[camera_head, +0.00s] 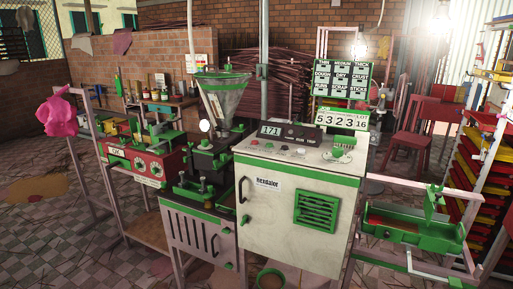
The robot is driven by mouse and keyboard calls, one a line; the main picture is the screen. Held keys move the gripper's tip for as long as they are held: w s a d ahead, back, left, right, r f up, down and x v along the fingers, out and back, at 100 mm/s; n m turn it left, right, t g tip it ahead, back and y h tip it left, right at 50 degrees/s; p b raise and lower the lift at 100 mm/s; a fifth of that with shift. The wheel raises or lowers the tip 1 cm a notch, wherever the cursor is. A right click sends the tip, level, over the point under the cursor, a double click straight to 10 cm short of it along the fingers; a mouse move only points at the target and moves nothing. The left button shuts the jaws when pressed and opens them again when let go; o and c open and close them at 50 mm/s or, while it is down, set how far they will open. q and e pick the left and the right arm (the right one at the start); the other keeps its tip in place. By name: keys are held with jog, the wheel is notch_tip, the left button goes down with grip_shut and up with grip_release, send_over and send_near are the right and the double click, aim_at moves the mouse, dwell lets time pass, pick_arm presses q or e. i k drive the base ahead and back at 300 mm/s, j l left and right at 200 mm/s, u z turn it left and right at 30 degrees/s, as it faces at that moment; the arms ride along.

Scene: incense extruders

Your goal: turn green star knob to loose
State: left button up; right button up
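A small green knob (338,152) stands on a pale round dial at the right of the sloped control panel. Several other small green parts show, including one (226,231) by the louvred grey box. At this size I cannot tell which is the star knob or whether it is loose or tight. The white machine cabinet (270,225) with green trim stands in the middle. A clear funnel hopper (224,97) with a green rim rises to its left, above the dark extruder body (210,160). Neither of my grippers is in view.
A red box (155,165) with gauges sits left on a pale frame, near pink cloth (58,113). A green tray fixture (410,232) is at right, before coloured racks (475,190). Tiled floor (60,250) is open at front left.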

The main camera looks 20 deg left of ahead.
aim_at(223, 157)
jog(key=i+j+z, duration=0.45)
jog(key=j, duration=0.25)
jog(key=j+z, duration=0.15)
jog(key=j, duration=0.25)
jog(key=i+j+z, duration=0.1)
jog(key=j, duration=0.3)
jog(key=j+z, duration=0.1)
jog(key=j, duration=0.3)
jog(key=k+j+z, duration=0.15)
jog(key=j, duration=0.25)
jog(key=j+z, duration=0.1)
jog(key=j, duration=0.3)
jog(key=k+j+z, duration=0.15)
jog(key=j, duration=0.2)
